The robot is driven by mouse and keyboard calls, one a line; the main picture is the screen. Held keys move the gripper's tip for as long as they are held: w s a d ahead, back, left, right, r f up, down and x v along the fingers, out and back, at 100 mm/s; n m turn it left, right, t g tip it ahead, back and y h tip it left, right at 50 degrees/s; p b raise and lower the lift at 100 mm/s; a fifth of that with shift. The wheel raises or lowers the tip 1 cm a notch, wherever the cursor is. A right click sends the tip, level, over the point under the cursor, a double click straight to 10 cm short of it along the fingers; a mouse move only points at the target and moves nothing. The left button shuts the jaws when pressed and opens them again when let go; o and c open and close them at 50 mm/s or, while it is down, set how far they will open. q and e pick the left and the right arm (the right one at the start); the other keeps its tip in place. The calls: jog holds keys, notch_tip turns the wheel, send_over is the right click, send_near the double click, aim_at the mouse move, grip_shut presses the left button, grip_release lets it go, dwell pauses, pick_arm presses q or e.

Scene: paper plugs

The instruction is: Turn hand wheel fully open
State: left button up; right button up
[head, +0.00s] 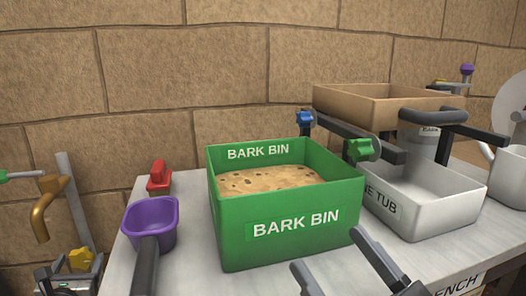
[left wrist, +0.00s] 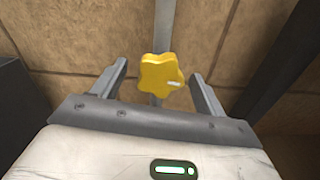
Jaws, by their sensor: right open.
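A yellow star-shaped hand wheel (head: 80,259) is low at the left edge of the head view. In the left wrist view the yellow wheel (left wrist: 161,75) sits between the fingers of my left gripper (left wrist: 160,75), with a gap on both sides. That gripper (head: 77,267) is open and looks not to touch the wheel. A grey post stands behind the wheel. My right gripper (head: 327,247) is open and empty in front of the green bark bin (head: 300,222). A green star knob (head: 361,150) and a blue knob (head: 305,119) are further right.
A brass spout (head: 42,212) and grey post (head: 76,195) stand left of the table. A purple scoop (head: 150,222) and a red object (head: 158,178) are on the table's left side. A white tub (head: 430,222) and a brown tray (head: 345,105) are at right.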

aim_at(80, 261)
pick_arm(q)
jog(key=shift+f, duration=0.25)
pick_arm(e)
jog(key=shift+w+a+f, duration=0.1)
jog(key=shift+a+f, duration=0.2)
jog(key=shift+f, duration=0.4)
pick_arm(q)
jog(key=shift+p+v, duration=0.65)
jog(key=shift+v, duration=1.3)
pick_arm(e)
jog(key=shift+r, duration=0.7)
pick_arm(q)
jog(key=shift+r, duration=0.1)
pick_arm(e)
jog(key=shift+r, duration=0.1)
